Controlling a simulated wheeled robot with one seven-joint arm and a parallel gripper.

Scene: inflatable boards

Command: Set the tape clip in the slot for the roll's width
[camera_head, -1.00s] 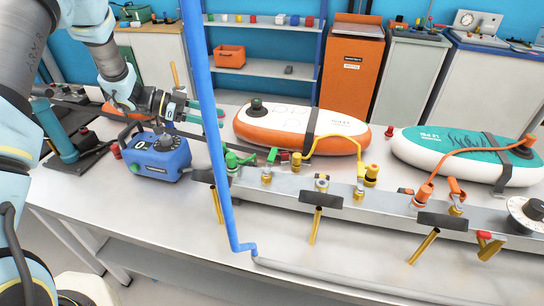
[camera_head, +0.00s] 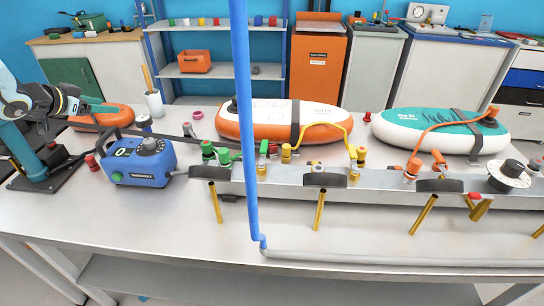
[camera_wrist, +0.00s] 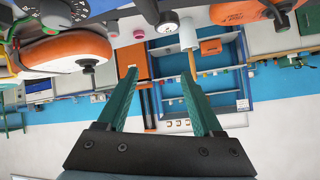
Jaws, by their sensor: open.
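My gripper (camera_head: 112,106) is at the far left in the head view, beyond and left of the blue pump. In the wrist view its two teal fingers (camera_wrist: 160,85) stand wide apart with nothing between them. A small pink ring (camera_head: 197,114), perhaps the tape roll, lies on the bench behind the pump; it also shows in the wrist view (camera_wrist: 138,33), beyond the fingers. I cannot make out a tape clip or its slots for certain in either view.
The blue pump (camera_head: 142,160) and a white cup (camera_head: 154,104) stand near the gripper. An orange-and-white board (camera_head: 262,122) and a teal board (camera_head: 425,128) lie behind the metal manifold rail (camera_head: 280,178). A blue upright post (camera_head: 243,120) crosses the view. The bench front is clear at left.

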